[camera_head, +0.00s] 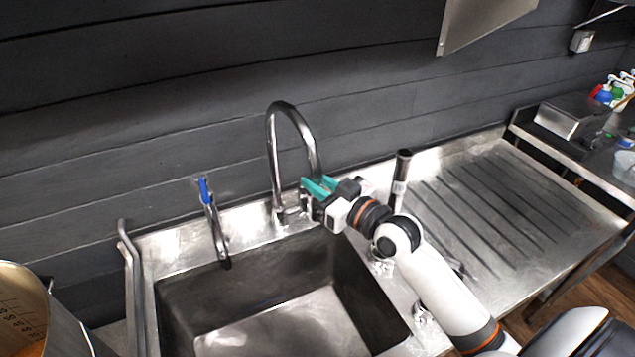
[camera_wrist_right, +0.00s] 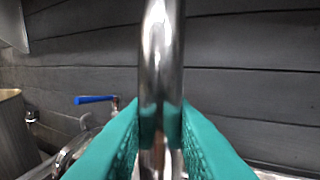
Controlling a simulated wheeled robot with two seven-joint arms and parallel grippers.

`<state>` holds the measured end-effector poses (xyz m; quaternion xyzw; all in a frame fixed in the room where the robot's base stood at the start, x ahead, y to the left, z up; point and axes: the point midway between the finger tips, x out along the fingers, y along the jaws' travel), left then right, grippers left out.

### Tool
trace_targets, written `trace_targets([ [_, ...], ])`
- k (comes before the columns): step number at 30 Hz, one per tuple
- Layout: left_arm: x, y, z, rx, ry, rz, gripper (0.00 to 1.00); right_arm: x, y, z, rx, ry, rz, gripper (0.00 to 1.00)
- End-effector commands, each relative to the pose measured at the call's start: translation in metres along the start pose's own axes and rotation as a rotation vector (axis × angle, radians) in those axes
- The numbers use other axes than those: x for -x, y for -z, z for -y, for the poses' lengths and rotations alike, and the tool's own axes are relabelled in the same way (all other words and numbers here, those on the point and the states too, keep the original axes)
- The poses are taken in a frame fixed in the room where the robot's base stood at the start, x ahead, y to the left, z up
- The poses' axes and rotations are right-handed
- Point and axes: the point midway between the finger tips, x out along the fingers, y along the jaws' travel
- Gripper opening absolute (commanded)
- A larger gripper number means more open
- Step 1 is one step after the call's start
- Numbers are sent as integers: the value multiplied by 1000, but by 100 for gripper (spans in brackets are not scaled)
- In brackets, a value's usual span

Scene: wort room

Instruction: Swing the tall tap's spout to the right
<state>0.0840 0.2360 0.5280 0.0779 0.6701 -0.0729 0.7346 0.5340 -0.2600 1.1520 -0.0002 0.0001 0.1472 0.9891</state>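The tall tap (camera_head: 274,160) is a chrome gooseneck at the sink's back edge. Its spout (camera_head: 308,146) arches over to the right of its upright pipe, and its lower end is partly hidden by my right gripper. My right gripper (camera_head: 318,188) has teal fingers, one on each side of the spout's downward pipe. In the right wrist view the chrome pipe (camera_wrist_right: 161,60) stands upright between the fingertips (camera_wrist_right: 160,125), which meet it on both sides. My left gripper is not in view.
A blue-handled tap (camera_head: 213,225) stands left of the tall tap. The steel sink basin (camera_head: 180,305) lies below. A dark-handled upright fitting (camera_head: 400,175) stands right of my gripper. The ribbed drainboard (camera_head: 500,205) is clear. A metal pot (camera_head: 60,335) is at lower left.

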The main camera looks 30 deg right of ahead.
Motion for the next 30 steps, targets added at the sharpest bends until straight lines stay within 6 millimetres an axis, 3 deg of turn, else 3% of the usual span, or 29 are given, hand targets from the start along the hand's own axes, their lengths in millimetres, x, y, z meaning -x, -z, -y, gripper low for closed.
trace_targets([
  [8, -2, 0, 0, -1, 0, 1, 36, 1, 1, 4, 2, 0, 0, 0],
  [21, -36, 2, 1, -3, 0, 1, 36, 1, 3, 70, 6, 1, 1, 0],
  [30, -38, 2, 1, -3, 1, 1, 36, 0, -1, 79, 0, 1, 1, 0],
])
